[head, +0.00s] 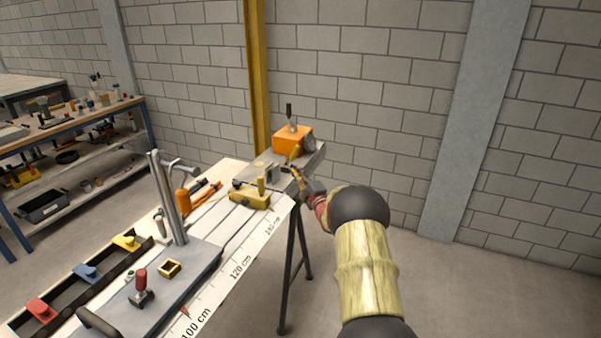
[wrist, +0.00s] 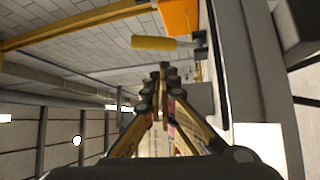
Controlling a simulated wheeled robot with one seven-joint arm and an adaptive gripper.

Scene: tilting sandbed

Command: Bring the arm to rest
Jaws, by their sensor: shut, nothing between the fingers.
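My arm reaches up from the bottom of the head view, with a pale, wood-like link and dark joints. My gripper (head: 294,172) is at the far right end of the long bench (head: 225,245), close to its edge. In the wrist view my gripper (wrist: 163,75) has its fingers drawn together at the tips, with nothing seen between them. An orange block (head: 290,139) with a dark upright lever stands just behind the gripper in the head view. It shows at the top of the wrist view (wrist: 180,16), near a yellow handle (wrist: 153,43). I cannot tell whether the fingertips touch anything.
A brass-coloured fixture (head: 249,196) lies left of the gripper. A metal post (head: 168,200) rises from a grey plate nearer me. A tray (head: 62,294) holds red, blue and yellow pieces. A shelf bench (head: 75,130) stands at left. The floor (head: 470,295) right of my arm is clear.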

